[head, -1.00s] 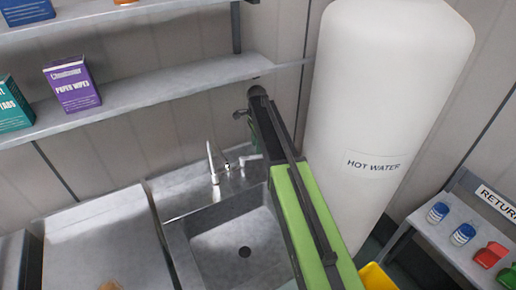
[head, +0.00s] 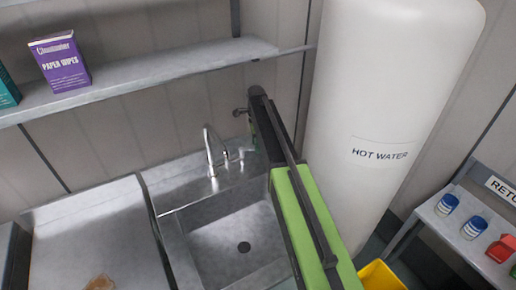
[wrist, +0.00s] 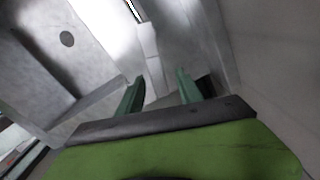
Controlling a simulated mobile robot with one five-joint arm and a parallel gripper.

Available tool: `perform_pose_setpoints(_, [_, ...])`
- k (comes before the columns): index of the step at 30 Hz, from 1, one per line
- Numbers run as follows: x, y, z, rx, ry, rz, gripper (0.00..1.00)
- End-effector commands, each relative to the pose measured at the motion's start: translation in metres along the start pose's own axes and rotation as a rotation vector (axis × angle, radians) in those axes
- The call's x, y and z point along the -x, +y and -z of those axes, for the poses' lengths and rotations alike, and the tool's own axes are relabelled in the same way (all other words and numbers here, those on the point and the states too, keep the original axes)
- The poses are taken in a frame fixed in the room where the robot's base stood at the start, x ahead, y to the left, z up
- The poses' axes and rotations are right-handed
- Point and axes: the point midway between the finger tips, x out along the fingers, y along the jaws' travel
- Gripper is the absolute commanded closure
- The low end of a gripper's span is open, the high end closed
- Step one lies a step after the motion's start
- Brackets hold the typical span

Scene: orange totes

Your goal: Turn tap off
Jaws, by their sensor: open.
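The grey metal tap (head: 211,158) stands behind the steel sink (head: 190,248), with a small lever beside its spout. My gripper is at the far end of my green arm; in the head view my dark arm link largely hides it, just right of the tap. In the wrist view my gripper (wrist: 158,82) shows two green fingers, apart, with a pale tap part (wrist: 149,45) ahead of and between them. I cannot tell whether they touch it. The sink basin with its drain hole (wrist: 67,39) lies left of the fingers. Whether water runs is unclear.
A white hot water tank (head: 385,110) stands close to the right of my arm. A shelf (head: 150,78) with a purple box (head: 60,62) runs above the sink. A bench (head: 478,237) with bottles is at the right, and a yellow bin (head: 382,276) stands low near the tank.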

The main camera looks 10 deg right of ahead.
Motion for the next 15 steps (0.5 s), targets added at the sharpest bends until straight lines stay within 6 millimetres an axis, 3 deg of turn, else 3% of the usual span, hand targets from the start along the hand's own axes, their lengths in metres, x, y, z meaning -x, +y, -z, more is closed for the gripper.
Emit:
perform_pose_setpoints(4, [0.0017,0.0001,0.0003,0.000,0.000,0.000,0.60])
perform_pose_setpoints(13, [0.0017,-0.0001,0.0005,0.000,0.000,0.000,0.99])
perform_pose_setpoints(15, [0.0017,-0.0002,0.0005,-0.001,0.000,0.001,1.00])
